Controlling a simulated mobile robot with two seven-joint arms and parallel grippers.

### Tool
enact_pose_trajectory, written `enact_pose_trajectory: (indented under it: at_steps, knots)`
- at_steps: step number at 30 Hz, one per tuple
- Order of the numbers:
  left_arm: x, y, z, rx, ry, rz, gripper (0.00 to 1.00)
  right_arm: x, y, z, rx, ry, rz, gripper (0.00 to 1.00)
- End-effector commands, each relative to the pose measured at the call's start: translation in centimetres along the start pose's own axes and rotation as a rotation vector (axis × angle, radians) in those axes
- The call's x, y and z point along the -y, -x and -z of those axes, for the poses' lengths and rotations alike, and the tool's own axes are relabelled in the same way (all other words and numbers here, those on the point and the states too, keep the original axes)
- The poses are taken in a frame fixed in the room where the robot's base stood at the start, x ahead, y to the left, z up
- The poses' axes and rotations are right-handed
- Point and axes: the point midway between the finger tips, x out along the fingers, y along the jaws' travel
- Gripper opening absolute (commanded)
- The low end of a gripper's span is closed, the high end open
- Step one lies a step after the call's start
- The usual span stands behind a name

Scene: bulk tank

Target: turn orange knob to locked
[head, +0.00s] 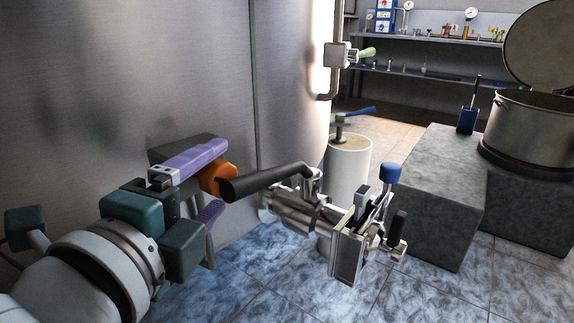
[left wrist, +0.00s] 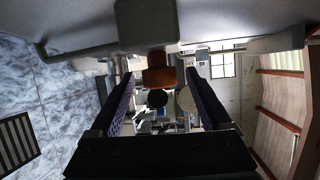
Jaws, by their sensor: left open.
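The orange knob (head: 213,181) sits on a dark grey box (head: 188,147) on the steel tank wall. My left gripper (head: 221,177) is open, with one purple finger above the knob and one below it in the head view. The knob also shows in the left wrist view (left wrist: 158,77), between the two finger ends of the left gripper (left wrist: 161,76). I cannot tell whether either finger touches it. The gripper partly hides the knob and box in the head view, and no lock marking is readable. My right gripper is not in view.
A black handle (head: 266,182) reaches close beside the knob, above a steel outlet valve (head: 320,222) with a blue-tipped lever (head: 391,174). A white cylinder (head: 346,167) stands behind it. Grey blocks (head: 430,190) carry a large pot (head: 530,125) at right. The blue tiled floor in front is clear.

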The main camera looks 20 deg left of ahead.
Motion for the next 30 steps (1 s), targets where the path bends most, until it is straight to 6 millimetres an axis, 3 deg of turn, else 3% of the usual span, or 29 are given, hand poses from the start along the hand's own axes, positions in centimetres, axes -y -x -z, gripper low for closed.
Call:
enact_pose_trajectory:
  at_steps: [6, 15, 30]
  knots:
    - [-0.1, -1.9, 0.0, 0.0, -0.001, 0.0, 0.82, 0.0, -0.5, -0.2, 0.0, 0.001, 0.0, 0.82]
    - [0.0, -2.1, 0.0, 0.0, 0.0, -0.001, 0.82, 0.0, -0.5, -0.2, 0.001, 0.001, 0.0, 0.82]
    - [0.0, -2.1, 0.0, 0.0, 0.001, -0.001, 0.25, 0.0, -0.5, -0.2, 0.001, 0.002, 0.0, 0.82]
